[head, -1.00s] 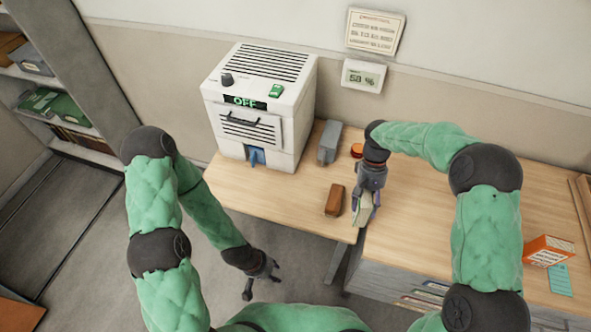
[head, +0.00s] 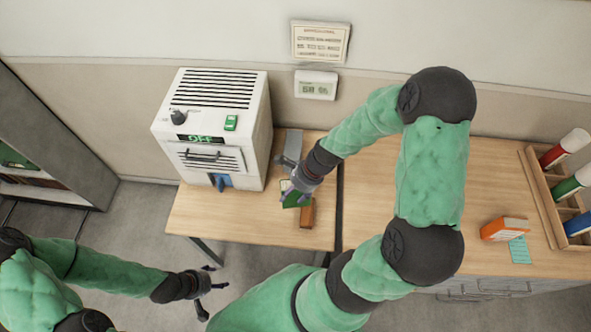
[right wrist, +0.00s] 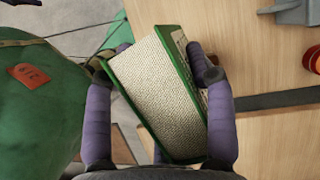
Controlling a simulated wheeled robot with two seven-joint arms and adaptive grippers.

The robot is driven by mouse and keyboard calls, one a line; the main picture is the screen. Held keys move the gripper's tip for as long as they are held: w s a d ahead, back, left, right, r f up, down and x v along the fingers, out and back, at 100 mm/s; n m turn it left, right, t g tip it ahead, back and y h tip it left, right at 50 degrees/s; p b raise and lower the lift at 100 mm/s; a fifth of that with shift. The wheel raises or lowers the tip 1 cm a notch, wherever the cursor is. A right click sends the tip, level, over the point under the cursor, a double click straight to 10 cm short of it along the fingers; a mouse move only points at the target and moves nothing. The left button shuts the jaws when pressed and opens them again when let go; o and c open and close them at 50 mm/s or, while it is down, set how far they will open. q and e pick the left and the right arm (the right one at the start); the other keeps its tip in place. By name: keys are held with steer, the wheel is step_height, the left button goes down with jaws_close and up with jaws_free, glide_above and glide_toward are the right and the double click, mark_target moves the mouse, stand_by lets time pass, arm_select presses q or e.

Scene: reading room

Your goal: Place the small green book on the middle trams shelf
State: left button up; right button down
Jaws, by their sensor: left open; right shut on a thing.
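The small green book (head: 292,200) is in my right gripper (head: 296,193), above the desk beside the brown block. In the right wrist view the green book (right wrist: 155,95) has a green cover and pale page edges, tilted between the purple fingers of the right gripper (right wrist: 165,95). My left gripper (head: 210,287) is open and empty, low over the floor in front of the desk. A grey shelf unit (head: 95,170) stands at the far left, with green and dark items on its shelves. It is cut off by the picture edge and no shelf label is readable.
A white machine (head: 215,120) marked OFF stands on the desk (head: 205,215). Near the right gripper are a brown block (head: 308,213) and a grey object (head: 292,145). Floor lies open at left.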

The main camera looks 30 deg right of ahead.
steer(key=shift+s+d+r+m, duration=0.15)
steer(key=shift+d+m, duration=0.3)
steer(key=shift+m, duration=0.25)
steer(key=shift+s+d+m+t+h, duration=0.2)
steer(key=shift+d+m+t+h, duration=0.1)
steer(key=shift+d+m+t, duration=0.15)
steer(key=shift+w, duration=0.1)
arm_select(q)
steer(key=shift+w+f+b, duration=0.3)
steer(key=shift+f+b, duration=0.25)
steer(key=shift+b, duration=0.05)
steer(key=shift+w+f+b, duration=0.3)
steer(key=shift+f+b, duration=0.2)
steer(key=shift+b, duration=0.1)
arm_select(e)
steer(key=shift+w+d+f, duration=1.45)
steer(key=shift+w+f, duration=0.3)
steer(key=shift+f, duration=0.4)
steer(key=shift+w+d+f, duration=1.45)
steer(key=shift+w+f, duration=0.35)
steer(key=shift+f, duration=0.35)
steer(key=shift+w+d+f, duration=1.45)
steer(key=shift+w+f, duration=0.3)
steer(key=shift+f, duration=0.4)
steer(key=shift+f, duration=0.2)
steer(key=c, duration=0.7)
jaws_free()
